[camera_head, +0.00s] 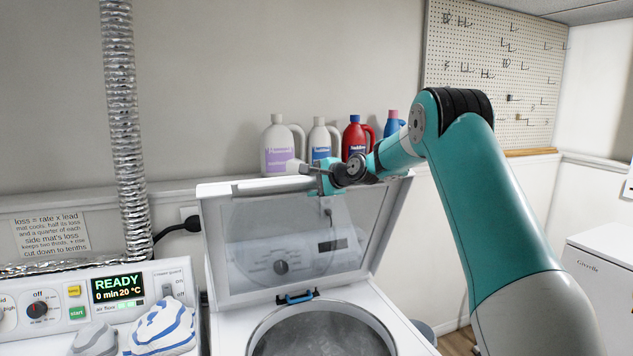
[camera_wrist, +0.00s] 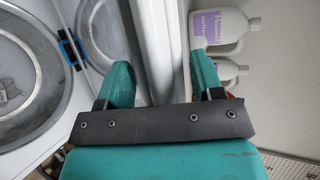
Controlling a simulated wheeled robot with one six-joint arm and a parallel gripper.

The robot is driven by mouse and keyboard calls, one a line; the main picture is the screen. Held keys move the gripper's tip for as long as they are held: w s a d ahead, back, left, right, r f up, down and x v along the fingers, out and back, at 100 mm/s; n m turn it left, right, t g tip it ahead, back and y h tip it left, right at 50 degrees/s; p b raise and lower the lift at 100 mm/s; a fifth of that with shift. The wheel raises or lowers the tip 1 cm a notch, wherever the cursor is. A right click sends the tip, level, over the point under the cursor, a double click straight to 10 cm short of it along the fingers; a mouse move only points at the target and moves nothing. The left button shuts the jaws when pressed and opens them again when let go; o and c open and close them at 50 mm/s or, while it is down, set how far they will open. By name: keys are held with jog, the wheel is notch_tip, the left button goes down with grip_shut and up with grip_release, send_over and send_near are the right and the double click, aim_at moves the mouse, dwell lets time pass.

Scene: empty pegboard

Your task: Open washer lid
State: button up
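The washer lid (camera_head: 225,240) stands raised, a white frame around a clear pane, tilted back above the washer (camera_head: 215,325). The round drum opening (camera_head: 320,330) is uncovered below it. My gripper (camera_head: 322,178) is at the lid's top edge. In the wrist view my gripper (camera_wrist: 162,75) has its two teal fingers spread apart, with the white lid edge (camera_wrist: 155,40) running between them. Whether either finger touches the lid is unclear.
Several detergent bottles (camera_head: 280,145) stand on a ledge behind the lid, close to my gripper. A control panel (camera_head: 120,290) and folded cloths (camera_head: 163,328) are at left, beside a foil duct (camera_head: 125,130). A pegboard (camera_head: 490,60) hangs at right, above a white appliance (camera_head: 600,285).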

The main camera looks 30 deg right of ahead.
jog(key=shift+s+d, duration=0.15)
jog(key=shift+d, duration=0.25)
jog(key=shift+s+r+b, duration=0.1)
jog(key=shift+s+b, duration=0.3)
jog(key=b+v, duration=0.7)
jog(key=v, duration=0.9)
jog(key=shift+s+r, duration=0.2)
jog(key=shift+s, duration=0.05)
jog(key=shift+d, duration=0.15)
